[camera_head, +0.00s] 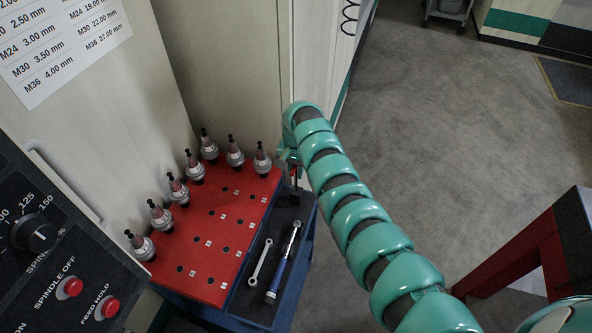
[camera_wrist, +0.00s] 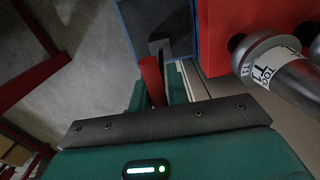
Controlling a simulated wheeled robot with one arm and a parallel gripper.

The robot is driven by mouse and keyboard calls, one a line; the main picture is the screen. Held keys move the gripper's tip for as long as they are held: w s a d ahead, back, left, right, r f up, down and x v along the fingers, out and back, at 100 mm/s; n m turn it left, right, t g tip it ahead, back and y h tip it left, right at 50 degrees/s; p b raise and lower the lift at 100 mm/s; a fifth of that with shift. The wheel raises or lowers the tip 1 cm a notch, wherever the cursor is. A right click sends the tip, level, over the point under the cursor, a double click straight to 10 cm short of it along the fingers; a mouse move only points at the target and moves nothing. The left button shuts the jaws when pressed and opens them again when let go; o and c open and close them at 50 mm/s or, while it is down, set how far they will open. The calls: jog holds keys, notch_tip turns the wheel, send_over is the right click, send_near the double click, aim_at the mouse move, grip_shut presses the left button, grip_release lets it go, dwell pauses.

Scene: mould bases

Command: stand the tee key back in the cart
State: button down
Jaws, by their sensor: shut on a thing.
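My gripper (camera_head: 288,158) is at the far right corner of the cart (camera_head: 298,262), above the end of its dark side tray. In the wrist view, my gripper (camera_wrist: 160,84) is shut on a red bar, which I take to be the tee key (camera_wrist: 151,78). A dark block (camera_wrist: 160,46) shows just beyond the red bar, at the cart's blue edge. I cannot tell whether the key touches it or stands in it. The key's shaft is mostly hidden, and my arm and gripper cover most of the key in the head view.
The cart's red top (camera_head: 213,238) carries several tool holders (camera_head: 235,153) along its left and far edges. A ring-ended wrench (camera_head: 260,262) and a blue-handled tool (camera_head: 281,268) lie in the dark side tray. A control panel (camera_head: 50,260) stands left; open floor (camera_head: 450,110) lies right.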

jog(key=shift+f+b, duration=0.2)
jog(key=shift+b, duration=0.1)
jog(key=shift+f+b, duration=0.85)
jog(key=shift+f, duration=0.45)
jog(key=shift+f+b, duration=1.35)
jog(key=shift+f, duration=0.35)
jog(key=shift+f+b, duration=0.15)
jog(key=shift+b, duration=0.15)
jog(key=c, duration=1.3)
grip_release()
